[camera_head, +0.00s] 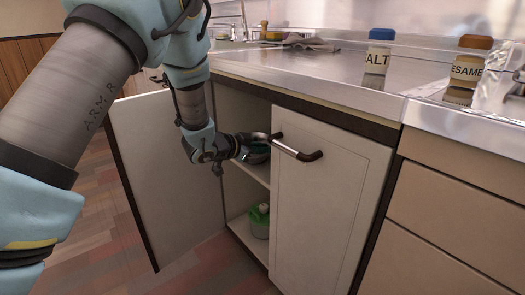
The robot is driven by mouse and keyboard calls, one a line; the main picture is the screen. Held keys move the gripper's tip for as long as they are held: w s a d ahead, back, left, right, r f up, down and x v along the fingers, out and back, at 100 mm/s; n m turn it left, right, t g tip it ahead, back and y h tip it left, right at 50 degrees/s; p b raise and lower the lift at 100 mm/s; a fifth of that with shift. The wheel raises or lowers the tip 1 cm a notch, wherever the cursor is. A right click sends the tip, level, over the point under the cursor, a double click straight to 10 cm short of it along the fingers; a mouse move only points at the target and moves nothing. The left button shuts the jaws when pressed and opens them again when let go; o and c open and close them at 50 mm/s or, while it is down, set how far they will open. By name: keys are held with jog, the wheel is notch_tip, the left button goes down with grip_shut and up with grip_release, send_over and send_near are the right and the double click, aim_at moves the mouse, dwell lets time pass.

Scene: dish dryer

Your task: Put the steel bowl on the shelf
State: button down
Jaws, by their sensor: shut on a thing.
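My gripper (262,138) reaches into the open cabinet at the middle of the picture, at about the height of its inner shelf (250,170). It is shut on a dark, rounded thing that looks like the steel bowl (257,154). The bowl shows only in part, just above the shelf. The right door's edge and my wrist hide the rest. I cannot tell whether the bowl touches the shelf. The fingertips are small and partly hidden.
The left cabinet door (170,165) stands wide open. The right door (325,205) is closed, with its dark handle (298,148) close to my gripper. A green bottle (260,222) stands on the cabinet floor. Salt (377,58) and sesame (466,70) jars stand on the steel counter (300,72).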

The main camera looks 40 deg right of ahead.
jog(key=shift+f, duration=0.15)
jog(key=c, duration=0.9)
grip_release()
jog(key=shift+c, duration=0.2)
jog(key=shift+r, duration=0.2)
jog(key=shift+a+r, duration=0.15)
jog(key=shift+a, duration=0.2)
jog(key=p+v, duration=0.2)
jog(key=v, duration=0.9)
jog(key=shift+a, duration=0.15)
